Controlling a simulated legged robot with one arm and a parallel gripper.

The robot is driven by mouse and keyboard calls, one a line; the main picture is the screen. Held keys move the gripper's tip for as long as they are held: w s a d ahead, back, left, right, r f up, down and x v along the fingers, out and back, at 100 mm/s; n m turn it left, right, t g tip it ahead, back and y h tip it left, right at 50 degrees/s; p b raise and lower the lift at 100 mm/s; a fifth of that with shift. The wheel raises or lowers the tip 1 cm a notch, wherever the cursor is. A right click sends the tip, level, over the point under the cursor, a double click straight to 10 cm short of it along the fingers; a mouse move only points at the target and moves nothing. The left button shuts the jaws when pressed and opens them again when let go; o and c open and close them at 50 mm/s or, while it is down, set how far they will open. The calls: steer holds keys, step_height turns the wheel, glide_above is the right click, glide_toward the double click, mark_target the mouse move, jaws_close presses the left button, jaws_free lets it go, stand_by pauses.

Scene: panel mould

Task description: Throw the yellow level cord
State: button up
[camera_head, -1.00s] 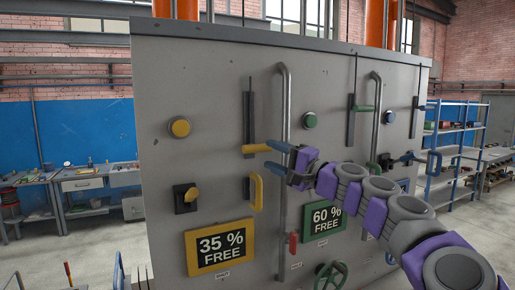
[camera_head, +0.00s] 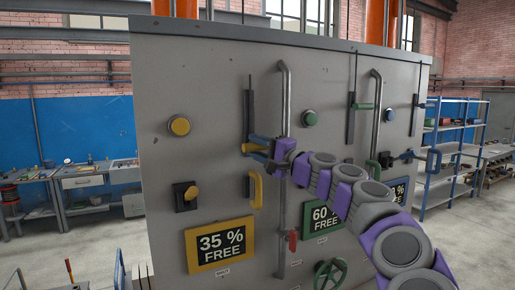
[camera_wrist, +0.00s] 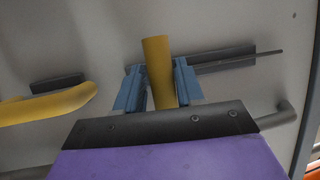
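The yellow lever handle (camera_head: 252,148) sticks out from the grey panel, at the lower part of a dark vertical slot plate (camera_head: 250,100). My gripper (camera_head: 257,148) has come in from the right, with one blue finger above and one below the handle. In the wrist view the yellow handle (camera_wrist: 158,65) stands between the two blue fingers (camera_wrist: 160,88). The fingers look parted, with narrow gaps beside the handle; contact is hard to make out. No separate yellow cord is visible.
A vertical pipe handle (camera_head: 284,90) runs beside my gripper. A yellow D-shaped handle (camera_head: 256,188) sits just below, also in the wrist view (camera_wrist: 50,104). A yellow button (camera_head: 180,126), a yellow knob switch (camera_head: 188,195) and a "35 % FREE" sign (camera_head: 220,246) are on the panel.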

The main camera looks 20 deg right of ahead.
steer(key=shift+a+f, duration=0.1)
jaws_close()
step_height(320, 180, up, 11)
steer(key=p, duration=0.7)
steer(key=shift+f, duration=0.15)
steer(key=shift+c, duration=0.3)
jaws_free()
steer(key=o, duration=0.4)
steer(key=shift+w, duration=0.1)
